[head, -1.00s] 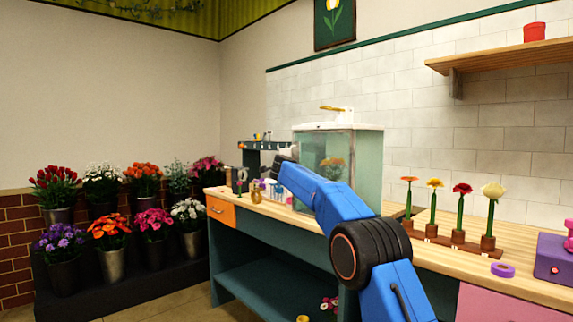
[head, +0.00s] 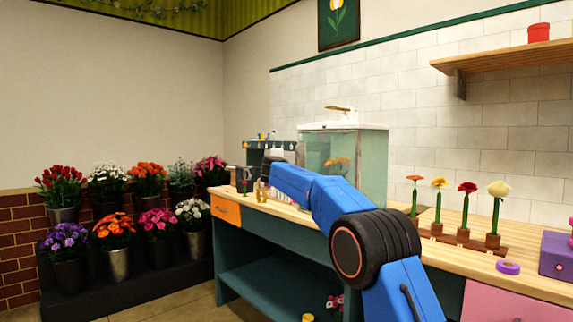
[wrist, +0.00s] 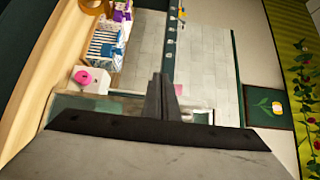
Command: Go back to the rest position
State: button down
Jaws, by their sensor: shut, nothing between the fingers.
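My gripper (wrist: 163,88) shows in the wrist view with its two dark fingers together and nothing held between them. It is raised in front of the tiled wall, with the bench top on the left of that sideways view. In the head view my blue arm reaches over the wooden bench (head: 450,250) toward its far left end. The gripper's fingers are small and hard to make out there, near the dark objects at that end.
A glass tank (head: 372,165) stands on the bench behind my arm. A wooden rack (head: 460,243) with several single flowers, a purple ring (head: 507,267) and a purple box (head: 556,257) are at right. A black stand (head: 110,275) of potted bouquets is on the floor at left.

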jog(key=s+a, duration=0.4)
jog(key=a, duration=0.1)
jog(key=s+d+r+n+y, duration=0.2)
jog(key=s+d+r+n, duration=0.1)
jog(key=s, duration=0.3)
jog(key=s+d+r+n+y, duration=0.3)
jog(key=s+n, duration=0.1)
jog(key=s, duration=0.1)
jog(key=s+d+f+n+g+y, duration=0.1)
jog(key=s+d+f+n, duration=0.15)
jog(key=s, duration=0.45)
jog(key=s+d+f+n+g+y, duration=0.1)
jog(key=s+d+f+n, duration=0.15)
jog(key=s, duration=0.45)
jog(key=s+d+f+n+g+h, duration=0.1)
jog(key=s+d+f, duration=0.5)
jog(key=s+f, duration=0.7)
jog(key=s+d+f+n+g+h, duration=0.2)
jog(key=s+d+f+g, duration=0.4)
jog(key=s+f, duration=0.7)
jog(key=s+d+f+n+g+h, duration=0.2)
jog(key=s+d+f, duration=0.6)
jog(key=s, duration=1.7)
notch_tip(320, 180, down, 5)
jog(key=shift+d+r+n+g, duration=0.1)
jog(key=shift+d+n+g, duration=0.05)
jog(key=shift+n+g, duration=0.9)
